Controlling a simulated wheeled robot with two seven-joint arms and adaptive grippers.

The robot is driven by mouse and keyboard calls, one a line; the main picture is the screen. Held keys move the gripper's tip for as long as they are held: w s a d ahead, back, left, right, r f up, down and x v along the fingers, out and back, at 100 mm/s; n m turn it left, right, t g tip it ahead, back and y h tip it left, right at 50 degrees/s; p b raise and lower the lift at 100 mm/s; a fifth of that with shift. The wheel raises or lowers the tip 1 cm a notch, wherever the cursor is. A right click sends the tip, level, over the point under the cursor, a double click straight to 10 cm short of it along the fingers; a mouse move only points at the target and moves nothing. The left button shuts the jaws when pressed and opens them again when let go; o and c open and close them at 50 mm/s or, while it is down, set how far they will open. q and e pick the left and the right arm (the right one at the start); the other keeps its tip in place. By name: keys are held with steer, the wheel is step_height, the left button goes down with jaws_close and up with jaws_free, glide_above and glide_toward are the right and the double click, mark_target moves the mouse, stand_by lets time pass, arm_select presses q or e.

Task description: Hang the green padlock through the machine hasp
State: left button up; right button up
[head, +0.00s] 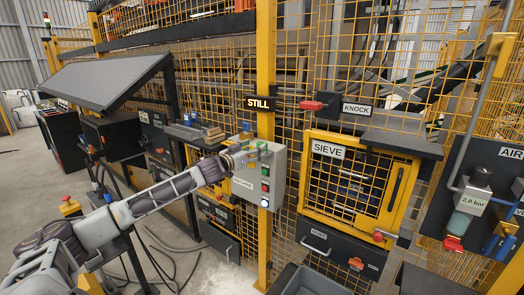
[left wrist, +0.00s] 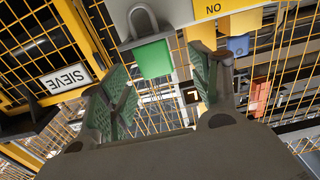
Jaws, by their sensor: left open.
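The green padlock (left wrist: 153,59) shows in the left wrist view, with its grey shackle (left wrist: 143,20) above it in the picture, against a grey surface. My left gripper (left wrist: 164,88) is open and empty, its green-padded fingers spread to either side of the padlock in the picture. The padlock appears beyond the fingertips, with no contact visible. In the head view my left gripper (head: 252,154) is at the front of the grey control box (head: 278,167) and hides part of it. I cannot pick out the hasp for certain. My right gripper is out of view.
The yellow-framed SIEVE door (head: 357,190) is right of the control box. A yellow post (head: 266,70) rises behind the box. A dark ledge (head: 402,143) juts out above the door. A grey bin (head: 308,280) stands below. A yellow block (left wrist: 240,20) is near the padlock.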

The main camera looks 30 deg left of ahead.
mark_target(262, 142)
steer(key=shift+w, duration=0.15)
arm_select(q)
steer(key=w+p, duration=0.1)
steer(key=w, duration=0.2)
steer(key=shift+w+d+r+p, duration=0.2)
steer(key=shift+w+d+p, duration=0.05)
steer(key=shift+d+p, duration=0.1)
steer(key=shift+w, duration=0.4)
steer(key=shift+w+d+p, duration=0.1)
steer(key=shift+w+p, duration=0.2)
steer(key=shift+w, duration=0.15)
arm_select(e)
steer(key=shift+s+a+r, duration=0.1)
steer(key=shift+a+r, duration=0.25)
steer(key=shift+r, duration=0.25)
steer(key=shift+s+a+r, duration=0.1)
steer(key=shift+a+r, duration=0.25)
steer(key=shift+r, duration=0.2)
arm_select(q)
steer(key=shift+f, duration=0.1)
steer(key=c, duration=1.2)
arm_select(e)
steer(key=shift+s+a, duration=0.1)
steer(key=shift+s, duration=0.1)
